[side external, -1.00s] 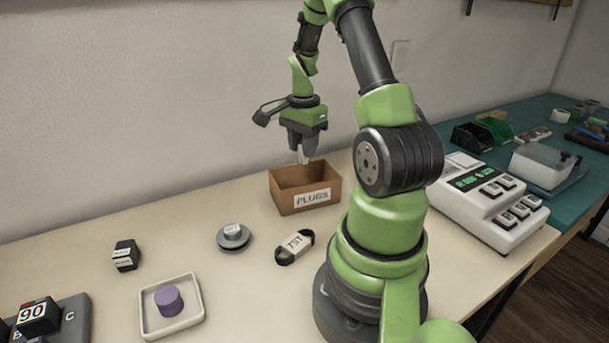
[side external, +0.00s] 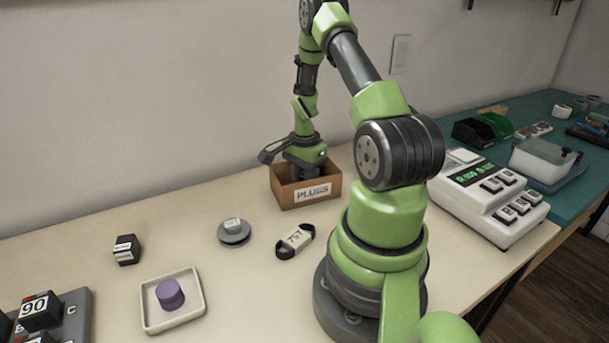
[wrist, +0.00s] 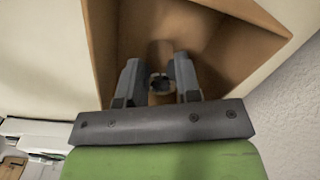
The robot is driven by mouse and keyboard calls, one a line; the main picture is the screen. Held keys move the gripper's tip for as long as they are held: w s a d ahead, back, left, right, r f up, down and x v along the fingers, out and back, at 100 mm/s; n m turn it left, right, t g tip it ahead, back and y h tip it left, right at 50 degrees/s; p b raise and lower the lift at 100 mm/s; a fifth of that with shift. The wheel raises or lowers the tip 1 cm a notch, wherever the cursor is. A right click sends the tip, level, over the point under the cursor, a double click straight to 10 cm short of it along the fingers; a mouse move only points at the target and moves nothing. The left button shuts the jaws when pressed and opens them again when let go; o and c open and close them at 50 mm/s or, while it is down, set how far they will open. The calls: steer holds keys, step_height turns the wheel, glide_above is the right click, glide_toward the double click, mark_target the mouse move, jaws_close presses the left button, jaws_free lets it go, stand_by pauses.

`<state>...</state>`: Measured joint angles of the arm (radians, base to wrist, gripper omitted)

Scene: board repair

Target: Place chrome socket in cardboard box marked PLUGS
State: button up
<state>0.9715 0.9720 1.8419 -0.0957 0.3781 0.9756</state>
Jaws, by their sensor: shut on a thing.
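The cardboard box (side external: 334,190) marked PLUGS stands on the table near the wall. My gripper (wrist: 160,82) points down into the box, and its fingers are hidden behind the box's front wall in the side view. In the wrist view the fingers are shut on a small dark, round-ended piece, the chrome socket (wrist: 159,84), held between the fingertips inside the box walls. The box (wrist: 135,30) also shows around the fingers in the wrist view. I cannot tell whether the socket touches the box floor.
In front of the box are a black bundle with a white label (side external: 295,241) and a grey round spool (side external: 233,232). Further left are a black block (side external: 126,250) and a white tray (side external: 203,305) with a purple cylinder (side external: 170,293). A white keyed device (side external: 490,200) stands right.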

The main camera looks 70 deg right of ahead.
steer(key=o, duration=0.7)
step_height(320, 180, up, 12)
steer(key=w+a+r+n+t, duration=0.1)
steer(key=w+a+r+n, duration=0.3)
steer(key=a+r, duration=0.25)
steer(key=s+a+r+n+t, duration=0.2)
steer(key=a+r+n, duration=0.1)
steer(key=a+n, duration=0.2)
steer(key=s+a+r+n+t+y, duration=0.1)
steer(key=a+n, duration=0.4)
steer(key=a, duration=0.5)
steer(key=s+a+r+n+t+y, duration=0.1)
steer(key=s+a+r+n+t, duration=0.2)
steer(key=s+a+r+n, duration=0.1)
steer(key=shift+s+a+r+n, duration=0.15)
steer(key=shift+a+r+n, duration=0.2)
steer(key=shift+a+r, duration=0.35)
steer(key=shift+s+a+r+n, duration=0.1)
steer(key=shift+a+r+n, duration=0.25)
steer(key=shift+a, duration=0.6)
